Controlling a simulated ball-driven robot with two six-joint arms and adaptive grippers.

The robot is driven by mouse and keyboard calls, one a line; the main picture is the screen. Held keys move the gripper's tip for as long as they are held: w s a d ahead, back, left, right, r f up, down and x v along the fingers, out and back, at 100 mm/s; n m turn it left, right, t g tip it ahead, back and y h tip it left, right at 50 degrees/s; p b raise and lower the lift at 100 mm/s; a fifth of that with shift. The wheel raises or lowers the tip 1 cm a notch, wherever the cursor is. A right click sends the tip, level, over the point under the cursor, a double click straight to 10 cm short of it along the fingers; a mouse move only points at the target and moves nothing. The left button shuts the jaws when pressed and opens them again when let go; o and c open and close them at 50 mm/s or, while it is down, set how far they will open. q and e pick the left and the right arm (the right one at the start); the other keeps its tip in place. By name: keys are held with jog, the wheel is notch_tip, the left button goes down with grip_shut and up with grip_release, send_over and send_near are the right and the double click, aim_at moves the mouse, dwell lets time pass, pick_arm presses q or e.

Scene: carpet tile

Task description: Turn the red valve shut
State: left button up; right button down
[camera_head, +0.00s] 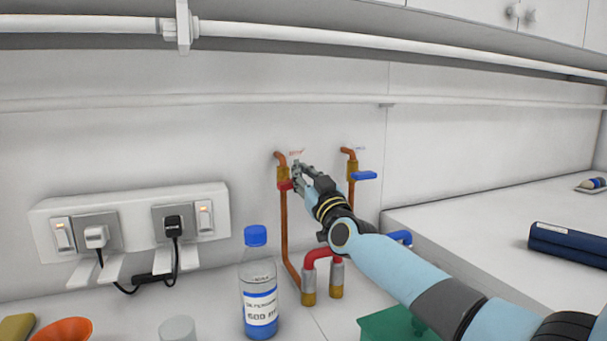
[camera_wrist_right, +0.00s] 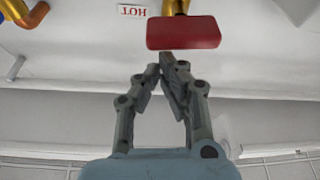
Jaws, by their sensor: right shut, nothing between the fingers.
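The red valve handle (camera_head: 285,186) is on the left copper pipe on the back wall, beside my right gripper (camera_head: 297,167). In the right wrist view the red handle (camera_wrist_right: 183,32) lies across the picture just beyond the fingertips, under a brass stem. My right gripper (camera_wrist_right: 166,62) is shut with nothing between its fingers, and its tips look apart from the handle. In the head view the gripper hides part of the handle, so I cannot tell contact there. My left gripper is not in view.
A blue valve handle (camera_head: 365,175) is on the neighbouring pipe to the right. A red pipe bend (camera_head: 322,254), a blue-capped bottle (camera_head: 259,290) and a green object (camera_head: 391,325) stand below. A socket panel (camera_head: 135,229) with plugs is at the left.

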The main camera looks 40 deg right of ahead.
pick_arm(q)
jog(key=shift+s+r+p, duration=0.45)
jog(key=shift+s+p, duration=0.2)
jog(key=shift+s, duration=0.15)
pick_arm(e)
jog(key=f+m, duration=0.1)
jog(key=m+h, duration=0.1)
jog(key=m, duration=0.1)
jog(key=shift+s+d+f, duration=0.2)
jog(key=shift+d+f, duration=0.05)
jog(key=shift+f, duration=0.15)
notch_tip(320, 180, up, 5)
jog(key=p, duration=0.4)
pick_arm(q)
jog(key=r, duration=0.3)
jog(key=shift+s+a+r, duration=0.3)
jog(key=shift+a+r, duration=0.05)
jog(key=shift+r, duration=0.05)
pick_arm(e)
jog(key=v, duration=1)
jog(key=shift+h, duration=0.3)
jog(key=shift+f, duration=0.15)
